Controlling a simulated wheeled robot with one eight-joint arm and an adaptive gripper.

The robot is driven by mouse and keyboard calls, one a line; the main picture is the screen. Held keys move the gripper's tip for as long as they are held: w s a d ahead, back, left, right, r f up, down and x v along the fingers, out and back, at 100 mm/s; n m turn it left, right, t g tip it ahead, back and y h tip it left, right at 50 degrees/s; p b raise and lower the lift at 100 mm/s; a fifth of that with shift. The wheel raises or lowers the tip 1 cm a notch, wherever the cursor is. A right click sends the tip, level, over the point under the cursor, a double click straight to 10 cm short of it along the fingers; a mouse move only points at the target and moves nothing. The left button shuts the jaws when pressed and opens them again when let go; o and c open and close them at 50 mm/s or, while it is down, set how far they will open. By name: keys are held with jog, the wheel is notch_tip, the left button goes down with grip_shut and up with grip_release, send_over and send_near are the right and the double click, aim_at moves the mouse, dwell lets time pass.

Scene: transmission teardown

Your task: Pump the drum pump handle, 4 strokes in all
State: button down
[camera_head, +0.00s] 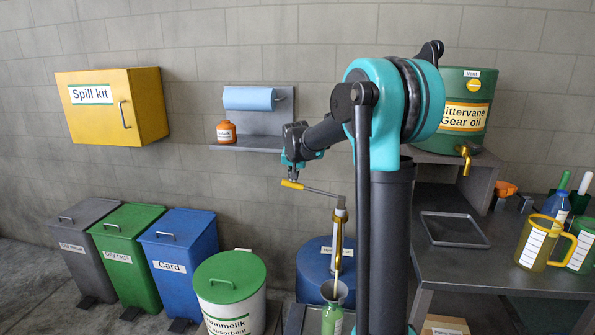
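The drum pump (339,230) stands upright on a blue drum (315,262). Its handle is a thin rod with a yellow grip (290,185) at the left end. The rod slopes slightly upward from the pump head to the grip. My gripper (293,179) points down at the yellow grip, and its narrow fingers look closed on it. The fingertips are small in the picture. A green bottle with a funnel (333,310) stands below the pump, near the bottom edge. My arm hides the right side of the drum.
A white bin with a green lid (230,277) stands left of the drum, beside blue, green and grey bins. A wall shelf (262,142) with a paper roll is behind my gripper.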

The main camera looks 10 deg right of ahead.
aim_at(289, 186)
jog(key=f+h, duration=0.1)
jog(key=f, duration=0.1)
jog(key=a+f+h, duration=0.1)
jog(key=f, duration=0.1)
jog(key=shift+w+a+f+n+g, duration=0.2)
jog(key=shift+f+n+g, duration=0.1)
jog(key=shift+n, duration=0.1)
notch_tip(289, 186, down, 2)
jog(key=shift+s+h, duration=0.1)
jog(key=shift+h, duration=0.5)
jog(key=shift+a+g, duration=0.1)
jog(key=shift+g, duration=0.2)
jog(key=shift+w+r, duration=0.2)
jog(key=shift+r, duration=0.2)
jog(key=r, duration=0.3)
jog(key=shift+w+r, duration=0.15)
jog(key=shift+w, duration=0.2)
jog(key=v, duration=1)
